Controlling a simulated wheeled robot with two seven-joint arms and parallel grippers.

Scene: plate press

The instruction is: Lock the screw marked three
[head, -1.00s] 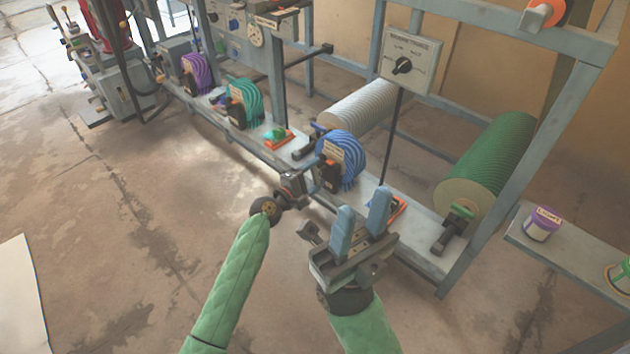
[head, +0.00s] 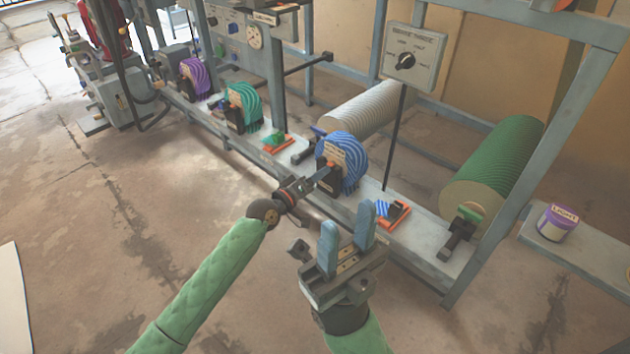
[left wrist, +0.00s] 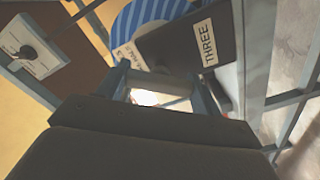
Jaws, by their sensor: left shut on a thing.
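The screw marked three shows in the left wrist view as a dark block with a white THREE label (left wrist: 208,42). It sits at the front of a blue ribbed roll (head: 347,160), which also shows in the left wrist view (left wrist: 150,14). My left gripper (head: 324,180) reaches this dark block from the left and is shut on it. My right gripper (head: 347,214) is open and empty, in front of the rail and below the blue roll.
Teal (head: 243,106) and purple (head: 195,78) rolls stand farther left on the rail (head: 425,240). An orange tray with blue stripes (head: 393,214) lies right of the blue roll. A dial box (head: 412,58) stands on a thin post.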

